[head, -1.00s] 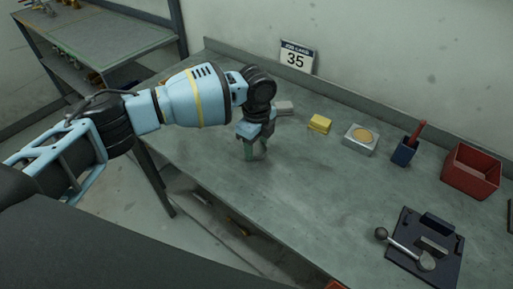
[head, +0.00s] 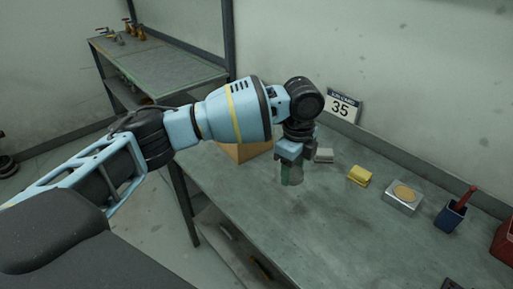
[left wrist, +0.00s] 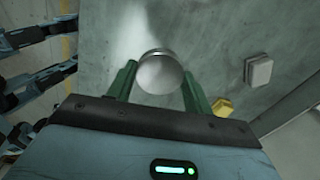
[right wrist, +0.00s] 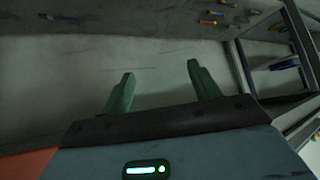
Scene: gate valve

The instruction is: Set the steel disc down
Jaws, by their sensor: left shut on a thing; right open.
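The steel disc (left wrist: 160,73) is a round, shiny grey piece between the green fingers of my left gripper (left wrist: 156,86), which is shut on it. In the head view, my left gripper (head: 291,176) points down over the far left part of the grey bench (head: 365,245). Its fingers largely hide the disc there. I cannot tell whether the disc touches the bench top. My right gripper (right wrist: 160,84) is open and empty in the right wrist view, facing a grey surface, and is outside the head view.
A small grey block (head: 325,155), a yellow block (head: 359,176), a silver block with a round brass-coloured top (head: 402,198) and a blue holder (head: 452,216) stand along the back. An orange-brown box (head: 240,152) is behind my left arm. The bench front is clear.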

